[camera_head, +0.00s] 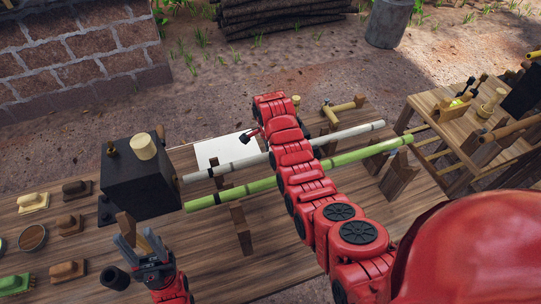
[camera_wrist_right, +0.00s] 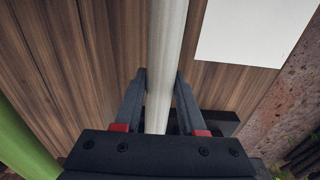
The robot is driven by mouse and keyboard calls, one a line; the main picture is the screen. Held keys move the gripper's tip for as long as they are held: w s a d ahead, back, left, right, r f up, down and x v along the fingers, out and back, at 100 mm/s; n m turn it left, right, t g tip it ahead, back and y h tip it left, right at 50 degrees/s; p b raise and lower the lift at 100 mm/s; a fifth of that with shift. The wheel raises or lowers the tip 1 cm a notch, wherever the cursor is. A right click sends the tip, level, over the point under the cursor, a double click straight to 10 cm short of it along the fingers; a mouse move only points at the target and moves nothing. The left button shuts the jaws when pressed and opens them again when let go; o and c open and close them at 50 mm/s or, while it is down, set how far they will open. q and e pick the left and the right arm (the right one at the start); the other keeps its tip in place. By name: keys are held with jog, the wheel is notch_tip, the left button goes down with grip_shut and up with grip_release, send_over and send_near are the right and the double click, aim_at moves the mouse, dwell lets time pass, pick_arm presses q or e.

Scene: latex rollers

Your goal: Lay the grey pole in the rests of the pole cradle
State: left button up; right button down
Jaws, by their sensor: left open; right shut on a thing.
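The grey pole (camera_head: 230,166) runs slantwise above the table, roughly alongside the green pole (camera_head: 237,191). In the right wrist view the grey pole (camera_wrist_right: 165,50) runs between the fingers of my right gripper (camera_wrist_right: 161,75), which is shut on it. My right arm hides that grip and the pole's middle in the head view. Wooden uprights, seemingly rests of the pole cradle, stand near the poles at the left (camera_head: 241,230) and right (camera_head: 399,176). Whether the grey pole touches any rest cannot be told. My left gripper (camera_head: 142,232) is open at the lower left, apart from both poles.
A black box (camera_head: 135,183) with a pale knob stands by the poles' left ends. A white sheet (camera_head: 222,148) lies behind the grey pole. Several brushes and blocks (camera_head: 68,224) lie at the left. A second wooden table (camera_head: 455,150) stands at the right.

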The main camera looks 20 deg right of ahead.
jog(key=shift+f, duration=0.1)
jog(key=shift+c, duration=2)
grip_release()
